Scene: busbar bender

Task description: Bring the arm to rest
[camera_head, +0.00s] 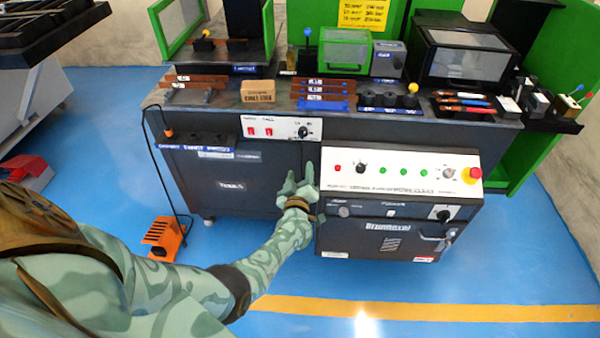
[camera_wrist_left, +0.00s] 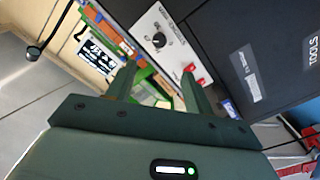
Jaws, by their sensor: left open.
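My left arm (camera_head: 205,290) comes in from the lower left in the head view and reaches toward the front of the dark workbench. My left gripper (camera_head: 300,178) is open, in front of the gap between the bench's cabinet door and the control cabinet. Nothing shows between its fingers. In the left wrist view the two fingers of the left gripper (camera_wrist_left: 158,85) stand apart, with the white switch panel (camera_wrist_left: 165,40) and its black knob behind them. My right gripper is in neither view.
The bench top (camera_head: 225,98) carries copper bars, a cardboard box (camera_head: 257,91) and tools. A control panel (camera_head: 400,170) with a red stop button juts out at right. An orange foot pedal (camera_head: 163,238) stands on the blue floor, its cable rising to the bench. Floor in front is clear.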

